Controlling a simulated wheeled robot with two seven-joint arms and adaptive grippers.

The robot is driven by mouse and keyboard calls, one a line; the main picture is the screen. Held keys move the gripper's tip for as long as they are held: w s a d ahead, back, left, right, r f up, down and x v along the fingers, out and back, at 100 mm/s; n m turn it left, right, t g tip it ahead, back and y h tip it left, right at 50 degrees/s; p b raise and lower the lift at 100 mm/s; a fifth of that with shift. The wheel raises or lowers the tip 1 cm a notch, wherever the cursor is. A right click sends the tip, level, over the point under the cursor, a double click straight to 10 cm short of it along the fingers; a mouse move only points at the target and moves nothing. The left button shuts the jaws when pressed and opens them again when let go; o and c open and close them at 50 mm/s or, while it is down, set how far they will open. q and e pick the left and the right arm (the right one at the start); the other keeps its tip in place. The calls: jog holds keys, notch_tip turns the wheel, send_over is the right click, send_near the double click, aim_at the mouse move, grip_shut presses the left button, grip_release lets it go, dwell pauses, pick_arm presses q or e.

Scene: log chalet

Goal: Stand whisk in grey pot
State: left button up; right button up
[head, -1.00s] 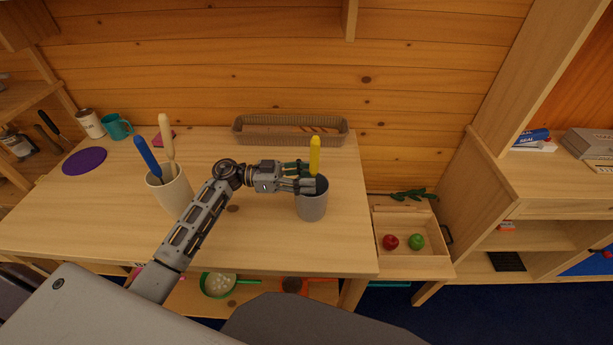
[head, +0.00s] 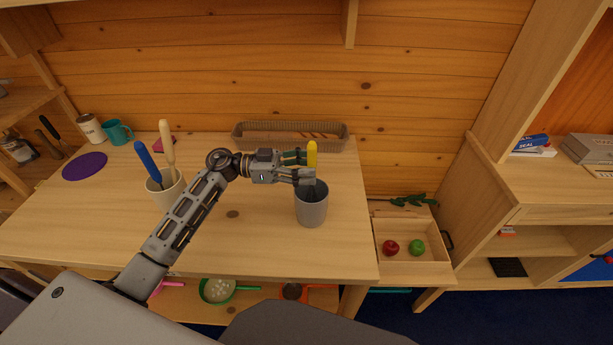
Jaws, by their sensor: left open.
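The grey pot (head: 311,211) stands upright near the right end of the wooden table. A yellow handle (head: 311,154), seemingly the whisk's, rises above the pot's mouth; its lower part is in the pot or hidden behind my fingers. My left gripper (head: 307,168) reaches in from the left just above the pot's rim. Its fingers are open, one on the far side of the yellow handle and one on the near side. I cannot tell whether they touch it. My right gripper is not in view.
A white pot (head: 166,194) with blue and cream handles stands to the left on the table (head: 265,240). A wicker basket (head: 290,142) lies at the back. A teal mug (head: 117,132), a canister (head: 90,128) and a purple disc (head: 85,166) are at far left. The table front is clear.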

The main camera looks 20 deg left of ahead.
pick_arm(q)
jog(key=shift+r, duration=2.05)
jog(key=shift+r, duration=0.15)
notch_tip(320, 180, up, 10)
jog(key=p, duration=1)
